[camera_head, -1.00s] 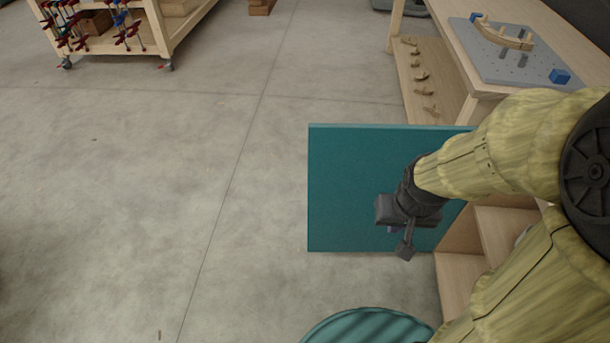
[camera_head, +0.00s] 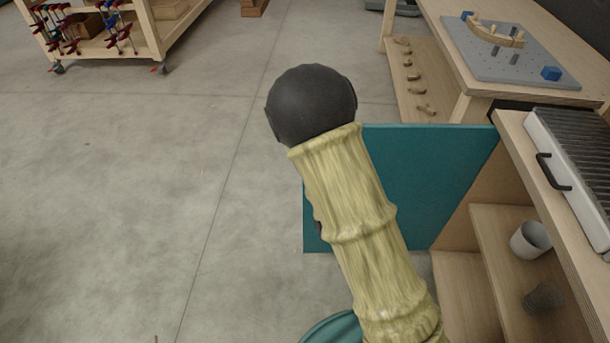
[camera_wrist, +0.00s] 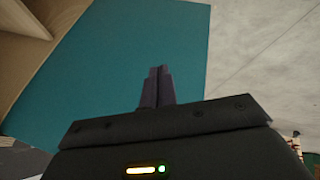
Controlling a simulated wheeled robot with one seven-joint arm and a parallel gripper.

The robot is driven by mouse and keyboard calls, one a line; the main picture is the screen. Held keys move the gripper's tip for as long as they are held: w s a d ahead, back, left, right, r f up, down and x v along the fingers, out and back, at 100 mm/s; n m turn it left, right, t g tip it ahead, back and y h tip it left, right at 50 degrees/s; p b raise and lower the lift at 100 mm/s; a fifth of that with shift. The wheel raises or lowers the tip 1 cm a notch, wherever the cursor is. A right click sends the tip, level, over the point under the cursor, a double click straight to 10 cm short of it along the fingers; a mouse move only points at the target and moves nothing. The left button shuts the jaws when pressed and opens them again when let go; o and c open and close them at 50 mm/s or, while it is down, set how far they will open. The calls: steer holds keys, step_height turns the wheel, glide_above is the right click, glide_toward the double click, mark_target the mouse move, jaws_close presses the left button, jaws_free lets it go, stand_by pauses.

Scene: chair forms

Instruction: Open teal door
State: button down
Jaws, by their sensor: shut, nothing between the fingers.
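The teal door (camera_head: 426,180) stands swung wide open, sticking out from the left side of a wooden cabinet (camera_head: 480,237). Its flat teal face also fills much of the wrist view (camera_wrist: 110,68). My gripper (camera_wrist: 157,86) shows in the wrist view with its dark fingers together and nothing between them. The fingers are in front of the teal face there; I cannot tell whether they touch it. In the head view my arm covers the left part of the door, and my gripper is hidden. No handle shows on the door.
The open cabinet shelves hold a white cup (camera_head: 530,239) and a dark mesh cup (camera_head: 543,297). A ridged unit with a black handle (camera_head: 553,172) sits on top. A workbench (camera_head: 466,107) stands behind. A wheeled cart (camera_head: 150,40) is far left. The floor to the left is clear.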

steer(key=w+a+f+n+t+h, duration=0.2)
steer(key=w+a+f+n+t, duration=0.15)
steer(key=n+t, duration=0.25)
steer(key=a+r+n+t+y, duration=0.3)
steer(key=a+n+t+y, duration=0.2)
steer(key=n, duration=0.4)
steer(key=shift+a+r+t, duration=0.3)
steer(key=shift+a+t, duration=0.4)
steer(key=shift+a, duration=0.2)
steer(key=w+b, duration=0.1)
steer(key=w, duration=1.3)
steer(key=shift+a, duration=0.45)
steer(key=shift+f, duration=0.1)
